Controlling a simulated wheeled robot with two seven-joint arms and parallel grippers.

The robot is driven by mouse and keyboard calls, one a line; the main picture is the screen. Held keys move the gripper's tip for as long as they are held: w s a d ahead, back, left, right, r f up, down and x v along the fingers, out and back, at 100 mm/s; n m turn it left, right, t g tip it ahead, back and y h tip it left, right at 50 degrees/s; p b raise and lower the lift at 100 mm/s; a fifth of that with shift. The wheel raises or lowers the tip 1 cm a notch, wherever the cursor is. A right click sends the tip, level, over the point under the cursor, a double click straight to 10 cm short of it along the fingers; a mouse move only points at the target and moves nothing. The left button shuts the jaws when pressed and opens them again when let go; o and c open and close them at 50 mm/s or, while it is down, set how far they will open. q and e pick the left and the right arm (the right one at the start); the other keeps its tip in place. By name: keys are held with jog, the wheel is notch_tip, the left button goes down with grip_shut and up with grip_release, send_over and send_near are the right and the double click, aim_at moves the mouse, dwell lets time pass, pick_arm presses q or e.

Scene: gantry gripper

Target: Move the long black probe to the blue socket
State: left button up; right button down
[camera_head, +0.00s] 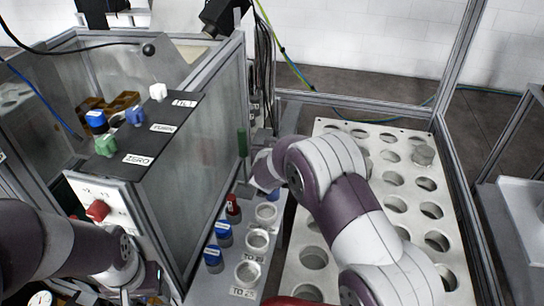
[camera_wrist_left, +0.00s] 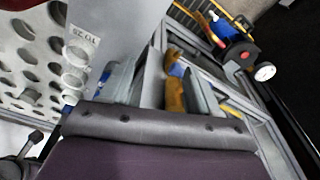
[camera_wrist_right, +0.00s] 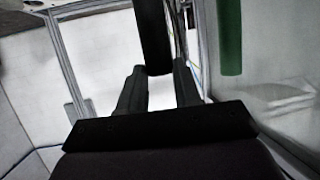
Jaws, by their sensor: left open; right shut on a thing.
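My right gripper (camera_wrist_right: 156,78) is shut on the long black probe (camera_wrist_right: 153,36), which sticks up from between the fingers in the right wrist view. In the head view this gripper (camera_head: 263,152) is beside the clear panel, partly hidden by my arm, and I cannot make out the probe clearly there. Blue pieces (camera_head: 223,230) and (camera_head: 212,256) stand beside metal rings on the narrow rail. Another blue patch (camera_head: 274,195) shows below my right gripper. I cannot tell which is the blue socket. My left gripper (camera_head: 140,286) is open at the lower left.
A green rod (camera_head: 242,142) hangs near the panel, also in the right wrist view (camera_wrist_right: 229,36). A red piece (camera_head: 233,206) and metal rings (camera_head: 257,241) line the rail. A perforated white plate (camera_head: 378,135) lies right. A control box (camera_head: 150,140) with coloured knobs stands left.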

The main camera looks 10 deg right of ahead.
jog(key=shift+f, duration=1.5)
jog(key=shift+f+b, duration=0.2)
jog(key=shift+b, duration=0.1)
jog(key=c, duration=0.8)
grip_release()
